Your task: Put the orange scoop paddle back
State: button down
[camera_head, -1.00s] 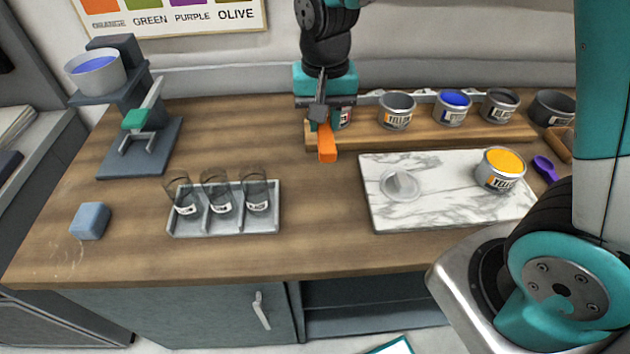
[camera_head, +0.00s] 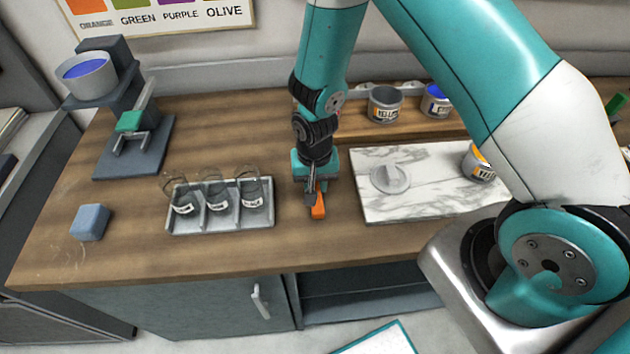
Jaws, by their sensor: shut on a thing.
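The orange scoop paddle (camera_head: 318,207) is in the head view, between the grey tray and the marble slab. My gripper (camera_head: 314,190) is shut on it from above and points down. Only the orange end of the paddle shows; the rest is hidden by the jaws. I cannot tell whether it touches the wooden counter (camera_head: 330,246).
The grey tray (camera_head: 221,226) with labelled glass jars is just left of my gripper. The marble slab (camera_head: 430,211) is just right, with a round lid (camera_head: 390,178) and a yellow paint can (camera_head: 479,163). Paint cans (camera_head: 385,104) line the back shelf. A blue block (camera_head: 90,222) is far left.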

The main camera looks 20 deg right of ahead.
jog(key=shift+f, duration=0.35)
jog(key=c, duration=0.9)
grip_release()
notch_tip(320, 180, up, 12)
jog(key=b, duration=0.3)
jog(key=s+a+r+n+y, duration=0.1)
jog(key=s+r+n, duration=0.2)
jog(key=s+r, duration=0.3)
jog(key=s+a+r+n+y, duration=0.1)
jog(key=s+a+r+n, duration=0.1)
jog(key=s+r+n, duration=0.2)
jog(key=s+a+r+n+y, duration=0.1)
jog(key=s+r+n+y, duration=0.1)
jog(key=s+r, duration=0.6)
jog(key=shift+s+a+n, duration=0.2)
jog(key=shift+s+n, duration=0.1)
jog(key=shift+n, duration=0.6)
